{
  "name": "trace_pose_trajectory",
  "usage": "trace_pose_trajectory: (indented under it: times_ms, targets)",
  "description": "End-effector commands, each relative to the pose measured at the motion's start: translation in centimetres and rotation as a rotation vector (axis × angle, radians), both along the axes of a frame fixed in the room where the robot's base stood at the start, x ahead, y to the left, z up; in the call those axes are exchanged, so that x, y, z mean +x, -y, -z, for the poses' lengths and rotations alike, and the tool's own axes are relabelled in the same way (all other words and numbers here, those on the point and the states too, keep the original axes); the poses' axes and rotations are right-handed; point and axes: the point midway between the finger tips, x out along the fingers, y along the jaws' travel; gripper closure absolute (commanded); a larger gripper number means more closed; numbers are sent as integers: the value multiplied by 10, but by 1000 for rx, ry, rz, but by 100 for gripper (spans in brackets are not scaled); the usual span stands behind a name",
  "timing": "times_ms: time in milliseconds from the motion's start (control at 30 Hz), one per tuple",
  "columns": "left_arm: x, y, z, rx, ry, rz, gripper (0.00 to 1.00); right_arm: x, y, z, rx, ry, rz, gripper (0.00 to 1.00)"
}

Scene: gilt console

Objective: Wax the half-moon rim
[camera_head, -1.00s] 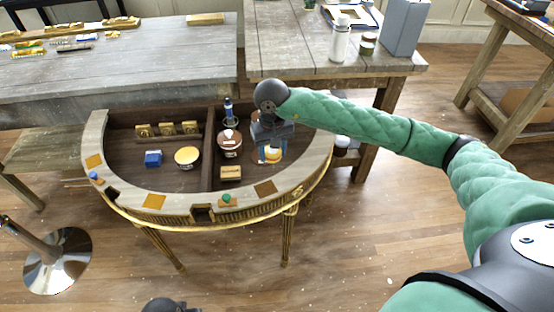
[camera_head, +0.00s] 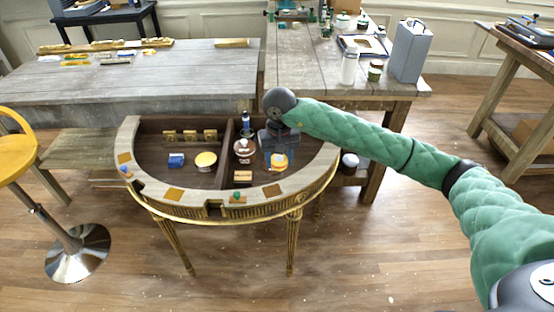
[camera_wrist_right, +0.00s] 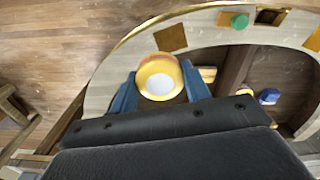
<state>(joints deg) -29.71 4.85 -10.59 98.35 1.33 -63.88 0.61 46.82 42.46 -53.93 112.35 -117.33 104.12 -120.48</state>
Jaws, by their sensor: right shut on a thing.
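The half-moon console's pale rim (camera_head: 150,186) curves around a dark recessed well, with several orange-brown squares along it; it also shows in the right wrist view (camera_wrist_right: 205,30). My right gripper (camera_head: 278,148) is over the right part of the well. Its blue fingers are shut on a round yellow piece with a white face (camera_wrist_right: 160,78), which also shows in the head view (camera_head: 278,161). Whether this piece touches the well floor is unclear. A shallow tin with a pale yellow top (camera_head: 205,160) stands left of the divider. My left gripper is not in view.
The well also holds a blue block (camera_head: 176,160), a brown pot (camera_head: 244,148), a blue bottle (camera_head: 246,122) and a small wooden block (camera_head: 243,176). A green knob (camera_head: 237,197) sits on the front rim. Grey tables stand behind; a yellow stool (camera_head: 15,145) is at left.

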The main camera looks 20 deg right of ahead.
Motion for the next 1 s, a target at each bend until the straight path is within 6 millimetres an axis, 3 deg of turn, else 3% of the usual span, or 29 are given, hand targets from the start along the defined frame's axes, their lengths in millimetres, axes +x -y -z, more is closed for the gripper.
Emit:
trace_pose_trajectory:
  times_ms: [267, 667, 1000]
  targets:
    - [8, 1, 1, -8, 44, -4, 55, -2, 1, 5, 0, -2, -3, 71]
    - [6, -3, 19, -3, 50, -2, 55, -2, 1, 32, 0, -1, -3, 71]
    - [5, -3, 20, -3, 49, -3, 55, -1, 1, 34, 0, 0, -3, 71]
